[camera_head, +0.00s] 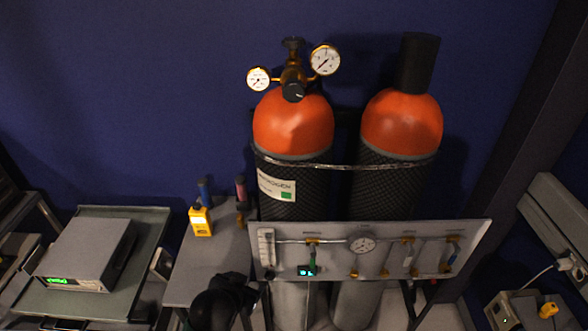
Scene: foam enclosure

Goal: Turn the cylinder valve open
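Two gas cylinders with orange tops and dark netted bodies stand upright side by side against the blue wall. The left cylinder (293,125) has a white label with a green square and carries a brass valve and regulator (291,74). A dark handwheel (292,43) sits on top of the valve and a black knob (293,92) faces forward. I cannot tell how far the valve is turned. The right cylinder (401,125) has a tall black cap (417,62). A black, rounded shape at the bottom edge seems to be part of my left arm, well below the valve; no fingers can be made out.
A grey panel (470,238) with a gauge and small valves stands before the cylinders. A strap (345,166) crosses them. A side table (190,270) holds a yellow meter (201,221). An instrument (88,252) sits on a cart at left. A dark post stands at right.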

